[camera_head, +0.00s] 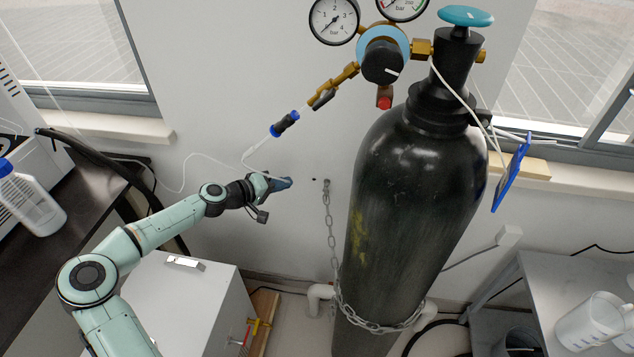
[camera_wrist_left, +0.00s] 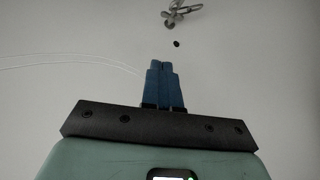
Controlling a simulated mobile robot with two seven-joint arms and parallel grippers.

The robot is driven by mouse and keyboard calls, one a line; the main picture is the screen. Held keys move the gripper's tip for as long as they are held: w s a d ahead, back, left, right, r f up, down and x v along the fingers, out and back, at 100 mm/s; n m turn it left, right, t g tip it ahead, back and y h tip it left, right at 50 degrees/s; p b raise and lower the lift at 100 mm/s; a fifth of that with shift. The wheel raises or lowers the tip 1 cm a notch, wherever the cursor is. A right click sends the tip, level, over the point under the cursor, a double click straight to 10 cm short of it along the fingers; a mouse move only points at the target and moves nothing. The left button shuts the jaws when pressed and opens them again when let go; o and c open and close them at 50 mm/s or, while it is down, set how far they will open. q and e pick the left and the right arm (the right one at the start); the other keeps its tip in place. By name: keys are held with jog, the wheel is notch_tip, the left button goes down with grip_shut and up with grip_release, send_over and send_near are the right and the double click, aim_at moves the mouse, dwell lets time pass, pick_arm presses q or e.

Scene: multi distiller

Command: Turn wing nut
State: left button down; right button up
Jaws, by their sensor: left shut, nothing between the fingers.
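My left gripper (camera_head: 283,184) has blue fingers, closed together with nothing between them. It is in front of the wall, left of the chain's upper end, and also shows in the left wrist view (camera_wrist_left: 163,64). The regulator has a black knob (camera_head: 383,62) and two gauges. My right gripper is in neither view.
The black gas cylinder (camera_head: 416,190) stands right of my gripper, with a chain (camera_head: 329,228) hanging from the wall. A blue hose connector (camera_head: 285,123) with a thin white tube is above the gripper. A white cabinet (camera_head: 190,300) is below my left arm.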

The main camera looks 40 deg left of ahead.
aim_at(326, 186)
pick_arm(q)
jog(key=shift+w+d+f+b, duration=0.2)
jog(key=shift+w+d+f, duration=0.65)
jog(key=shift+w, duration=0.75)
jog(key=shift+w+d+f+b, duration=0.25)
jog(key=shift+w+d+f, duration=0.55)
jog(key=shift+w, duration=0.85)
jog(key=shift+w+d+f+b, duration=0.2)
jog(key=shift+w+d+f, duration=0.65)
jog(key=shift+w, duration=0.75)
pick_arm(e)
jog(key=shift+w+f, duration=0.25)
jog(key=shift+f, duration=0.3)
pick_arm(q)
jog(key=shift+a, duration=0.1)
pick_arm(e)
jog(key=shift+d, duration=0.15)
